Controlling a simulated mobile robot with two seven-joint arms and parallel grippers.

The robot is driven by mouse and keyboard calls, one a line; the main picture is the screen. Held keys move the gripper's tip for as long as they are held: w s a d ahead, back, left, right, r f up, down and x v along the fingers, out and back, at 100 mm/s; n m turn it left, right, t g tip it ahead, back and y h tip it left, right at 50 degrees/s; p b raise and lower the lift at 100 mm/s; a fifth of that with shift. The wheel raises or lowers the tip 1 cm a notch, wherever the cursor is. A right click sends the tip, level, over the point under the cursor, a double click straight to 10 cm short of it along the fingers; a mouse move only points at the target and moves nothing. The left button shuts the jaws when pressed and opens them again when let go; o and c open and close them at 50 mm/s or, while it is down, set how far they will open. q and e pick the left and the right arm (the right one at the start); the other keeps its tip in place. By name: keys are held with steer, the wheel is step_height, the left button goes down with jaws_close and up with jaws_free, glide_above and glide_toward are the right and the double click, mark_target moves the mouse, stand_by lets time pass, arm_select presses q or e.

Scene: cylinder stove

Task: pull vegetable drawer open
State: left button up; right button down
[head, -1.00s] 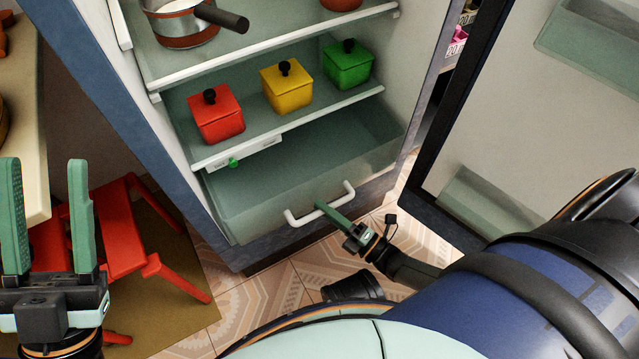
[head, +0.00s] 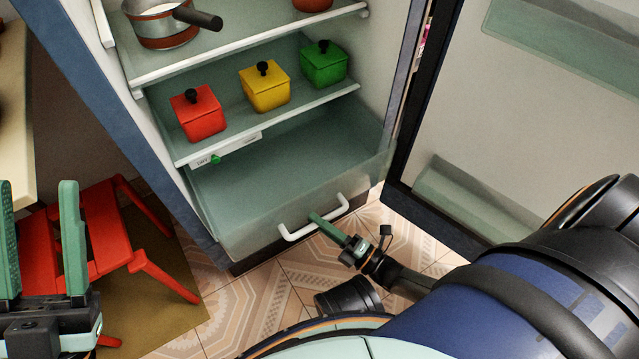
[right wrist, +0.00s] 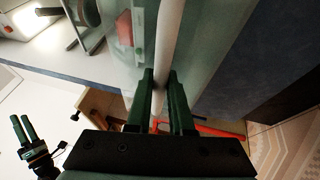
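The clear greenish vegetable drawer (head: 265,190) is at the bottom of the open fridge, under the lowest shelf. It is pulled partly out, its front beyond the fridge base, and looks empty. Its white bar handle (head: 290,235) runs across the front. My right gripper (head: 314,217) is at the handle; in the right wrist view its two green fingers (right wrist: 161,74) stand on either side of the white bar (right wrist: 168,35), closed on it. My left gripper (head: 37,185) is open and empty at the left edge, away from the fridge.
Red, yellow and green pots (head: 265,88) stand on the shelf above the drawer. The fridge door (head: 490,140) stands open at right. A red stool (head: 120,225) is at left. Tiled floor (head: 265,300) is free before the drawer.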

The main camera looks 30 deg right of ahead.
steer(key=c, duration=0.8)
jaws_free()
steer(key=v, duration=1.2)
steer(key=shift+s+d, duration=0.2)
steer(key=shift+f, duration=0.1)
steer(key=shift+s+a, duration=0.1)
